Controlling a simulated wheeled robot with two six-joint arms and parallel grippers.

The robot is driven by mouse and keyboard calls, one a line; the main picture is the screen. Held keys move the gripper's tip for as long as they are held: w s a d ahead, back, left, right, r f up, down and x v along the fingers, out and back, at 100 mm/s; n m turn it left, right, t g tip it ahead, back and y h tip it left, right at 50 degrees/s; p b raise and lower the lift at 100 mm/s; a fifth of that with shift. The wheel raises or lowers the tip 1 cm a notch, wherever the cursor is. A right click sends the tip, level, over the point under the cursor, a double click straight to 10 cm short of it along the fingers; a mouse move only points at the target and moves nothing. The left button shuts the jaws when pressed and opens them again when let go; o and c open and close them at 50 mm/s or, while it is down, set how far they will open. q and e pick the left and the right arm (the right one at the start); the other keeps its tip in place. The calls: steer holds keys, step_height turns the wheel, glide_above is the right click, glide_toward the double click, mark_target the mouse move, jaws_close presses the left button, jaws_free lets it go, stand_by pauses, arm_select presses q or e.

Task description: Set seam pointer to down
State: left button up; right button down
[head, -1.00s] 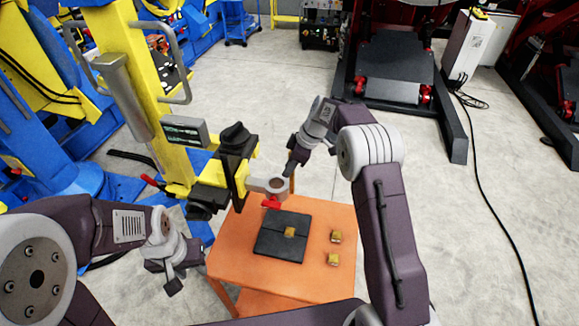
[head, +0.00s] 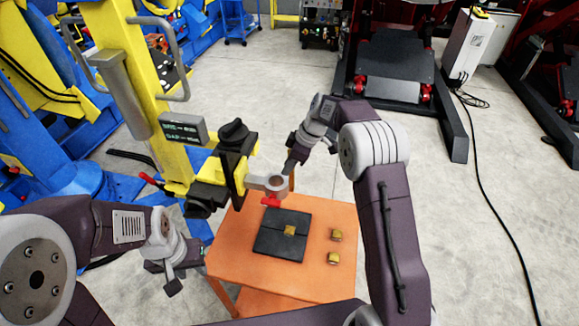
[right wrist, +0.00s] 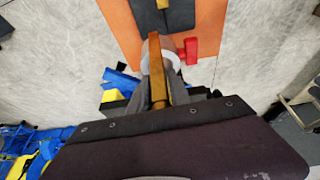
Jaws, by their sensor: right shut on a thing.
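A grey ring-shaped holder (head: 276,183) sticks out from the yellow positioner arm above the orange table, with a small red piece (head: 271,201) at its lower side. The red piece also shows in the right wrist view (right wrist: 191,50). My right gripper (head: 290,165) is beside the ring. In the right wrist view, my right gripper (right wrist: 158,98) is shut on a golden-brown bar (right wrist: 155,60) that crosses in front of the ring. I cannot tell which piece is the seam pointer. My left gripper (head: 172,286) hangs left of the table, away from the ring; its jaw opening is unclear.
The orange table (head: 300,285) holds a black mat (head: 270,245) with a brass block (head: 289,230) on it. Two more brass blocks (head: 336,235) lie to the right. A black knob (head: 233,132) and a small display (head: 183,129) are on the positioner.

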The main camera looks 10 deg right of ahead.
steer(key=s+a+f+t+h+b, duration=0.1)
steer(key=s+t+b, duration=0.2)
steer(key=b, duration=0.7)
steer(key=s+a+f+n+t+h+b, duration=0.1)
steer(key=s+t+b, duration=0.2)
steer(key=b, duration=0.8)
steer(key=shift+s+a+f, duration=0.15)
steer(key=shift+a, duration=0.2)
steer(key=c, duration=1.3)
jaws_free()
steer(key=v, duration=0.9)
